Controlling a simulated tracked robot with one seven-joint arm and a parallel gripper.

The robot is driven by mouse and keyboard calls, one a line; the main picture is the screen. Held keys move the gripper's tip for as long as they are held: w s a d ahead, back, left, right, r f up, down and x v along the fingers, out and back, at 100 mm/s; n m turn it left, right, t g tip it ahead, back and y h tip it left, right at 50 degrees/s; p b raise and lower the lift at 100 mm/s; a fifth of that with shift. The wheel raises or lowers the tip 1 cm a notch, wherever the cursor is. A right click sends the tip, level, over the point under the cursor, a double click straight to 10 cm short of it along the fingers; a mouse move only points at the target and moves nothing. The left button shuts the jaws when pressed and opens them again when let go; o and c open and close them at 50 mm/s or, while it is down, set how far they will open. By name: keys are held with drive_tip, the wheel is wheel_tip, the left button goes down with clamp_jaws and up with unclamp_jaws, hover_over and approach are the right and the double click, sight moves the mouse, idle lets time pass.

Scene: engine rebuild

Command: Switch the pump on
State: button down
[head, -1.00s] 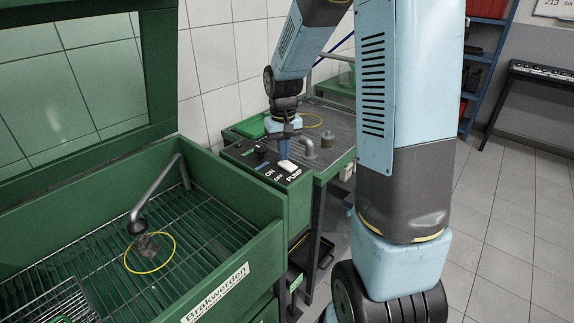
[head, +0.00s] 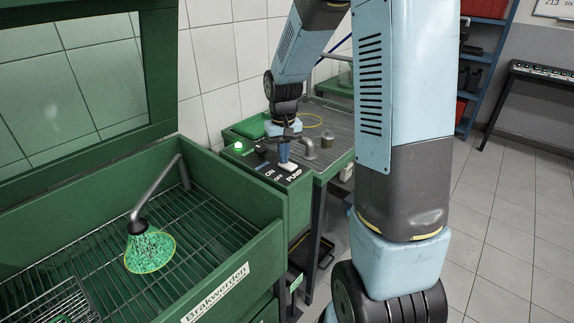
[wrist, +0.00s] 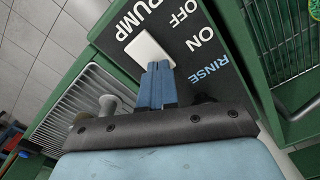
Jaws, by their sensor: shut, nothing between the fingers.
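The pump switch, a white rocker (head: 287,168), sits on the black control panel (head: 268,175) beside the words PUMP, ON and OFF. It also shows as a white plate in the wrist view (wrist: 148,49). My gripper (head: 284,160) is shut and empty, with its blue fingertips (wrist: 158,66) at the rocker's edge on the ON side, apparently touching it. A green lamp (head: 239,146) glows at the panel's far end. Green fluid sprays from the spout (head: 139,226) into the wash basin, inside a yellow ring (head: 174,250).
A dark knob (head: 261,149) stands on the panel near my gripper. The green basin wall (head: 225,185) rises left of the panel. A ribbed drain board (head: 333,127) with a bent pipe (head: 309,147) and a small cup (head: 327,141) lies to the right.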

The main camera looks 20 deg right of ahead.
drive_tip(key=shift+r, duration=3.5)
drive_tip(key=shift+r, duration=0.1)
drive_tip(key=s+r+t, duration=0.2)
drive_tip(key=s+r, duration=0.4)
drive_tip(key=s, duration=0.6)
drive_tip(key=s+r+t, duration=0.3)
drive_tip(key=s+r, duration=0.4)
drive_tip(key=s, duration=0.5)
drive_tip(key=shift+s+t, duration=0.15)
drive_tip(key=shift+t, duration=0.15)
